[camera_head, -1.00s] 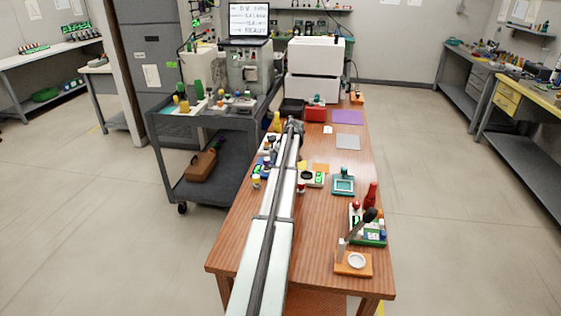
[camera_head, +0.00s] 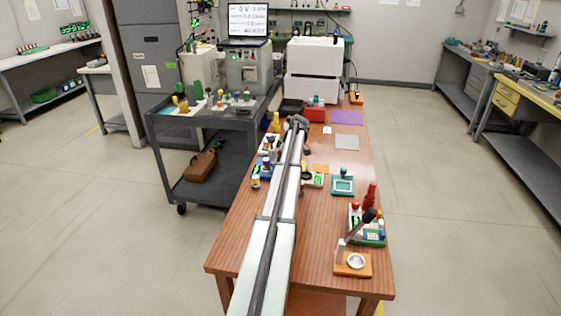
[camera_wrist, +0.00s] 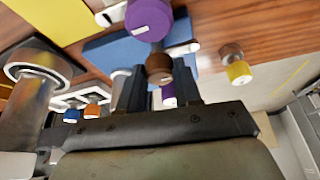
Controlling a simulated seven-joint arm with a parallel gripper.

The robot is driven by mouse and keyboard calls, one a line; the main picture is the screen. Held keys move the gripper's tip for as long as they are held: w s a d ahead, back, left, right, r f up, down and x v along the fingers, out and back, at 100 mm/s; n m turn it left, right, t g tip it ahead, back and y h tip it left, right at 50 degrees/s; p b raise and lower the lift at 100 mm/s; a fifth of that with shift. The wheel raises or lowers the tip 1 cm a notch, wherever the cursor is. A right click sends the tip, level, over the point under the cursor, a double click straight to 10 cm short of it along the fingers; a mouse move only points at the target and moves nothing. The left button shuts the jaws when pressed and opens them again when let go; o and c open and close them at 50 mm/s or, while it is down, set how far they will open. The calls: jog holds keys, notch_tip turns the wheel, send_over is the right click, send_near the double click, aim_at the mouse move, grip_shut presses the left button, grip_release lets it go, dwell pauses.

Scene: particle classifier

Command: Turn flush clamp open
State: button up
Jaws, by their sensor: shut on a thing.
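In the wrist view, my gripper (camera_wrist: 158,90) has its two dark fingers on either side of a small brown knob (camera_wrist: 159,67), shut on it. A purple piece (camera_wrist: 169,95) shows just below the knob, between the fingers. A larger purple knob (camera_wrist: 148,20) stands beyond, on or beside a blue base (camera_wrist: 108,50). I cannot tell for certain which of these parts is the flush clamp. In the head view, a blue-based device (camera_head: 265,171) sits left of my arm on the wooden table, and my fingers are hidden.
A yellow-capped knob (camera_wrist: 238,72) stands right of my fingers in the wrist view; a metal cylinder (camera_wrist: 38,80) is close on the left. In the head view, a teal-framed tray (camera_head: 343,185) and a lever press (camera_head: 353,261) stand right of my arm. Table between them is partly clear.

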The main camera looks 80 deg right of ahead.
dwell(0.3)
jog(key=o, duration=1)
jog(key=shift+o, duration=0.2)
jog(key=shift+r, duration=0.1)
jog(key=v, duration=1.3)
jog(key=shift+s+r, duration=0.2)
jog(key=shift+r, duration=0.1)
